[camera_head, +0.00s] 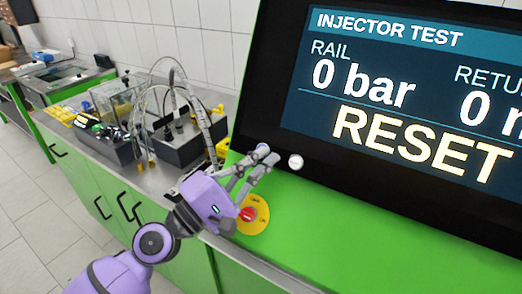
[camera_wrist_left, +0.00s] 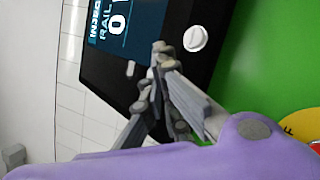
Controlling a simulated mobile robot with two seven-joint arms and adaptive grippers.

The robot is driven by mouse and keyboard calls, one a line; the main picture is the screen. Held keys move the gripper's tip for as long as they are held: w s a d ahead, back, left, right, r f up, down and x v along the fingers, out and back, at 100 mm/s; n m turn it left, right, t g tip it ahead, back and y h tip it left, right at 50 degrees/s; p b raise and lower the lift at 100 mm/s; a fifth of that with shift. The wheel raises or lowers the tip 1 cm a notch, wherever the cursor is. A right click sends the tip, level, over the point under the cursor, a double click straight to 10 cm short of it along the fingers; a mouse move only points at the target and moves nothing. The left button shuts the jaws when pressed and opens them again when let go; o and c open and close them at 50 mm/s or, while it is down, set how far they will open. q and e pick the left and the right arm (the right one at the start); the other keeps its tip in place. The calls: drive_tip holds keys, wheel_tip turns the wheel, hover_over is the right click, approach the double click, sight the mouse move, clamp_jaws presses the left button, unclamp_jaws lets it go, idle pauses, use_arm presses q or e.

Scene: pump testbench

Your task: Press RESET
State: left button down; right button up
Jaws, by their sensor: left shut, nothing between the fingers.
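The dark test-bench screen (camera_head: 400,95) shows "INJECTOR TEST", "RAIL 0 bar" and large "RESET" lettering. A small round white button (camera_head: 296,161) sits below the screen, at its lower left; it also shows in the left wrist view (camera_wrist_left: 195,38). My left gripper (camera_head: 269,155) is shut and empty, its fingertips just left of the white button in the head view. In the left wrist view the fingertips (camera_wrist_left: 162,52) are beside the button; I cannot tell whether they touch it. No label on the button is readable. My right gripper is not in view.
A red emergency-stop knob (camera_head: 248,213) on a yellow disc lies close under my left gripper. The green console surface (camera_head: 310,222) is clear to the right. Pump equipment (camera_head: 180,135) with hoses stands on the bench to the left.

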use_arm(q)
drive_tip(key=shift+w+d+f, duration=0.2)
drive_tip(key=shift+w+d, duration=0.05)
drive_tip(key=shift+w, duration=0.15)
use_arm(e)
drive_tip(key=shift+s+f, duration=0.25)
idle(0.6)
use_arm(q)
drive_tip(key=shift+s+a, duration=0.1)
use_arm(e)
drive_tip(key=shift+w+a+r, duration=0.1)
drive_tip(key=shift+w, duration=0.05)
use_arm(q)
drive_tip(key=shift+s+a+r, duration=0.4)
drive_tip(key=shift+s, duration=0.15)
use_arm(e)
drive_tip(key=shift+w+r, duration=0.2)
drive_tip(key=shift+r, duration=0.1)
use_arm(q)
drive_tip(key=shift+s, duration=0.1)
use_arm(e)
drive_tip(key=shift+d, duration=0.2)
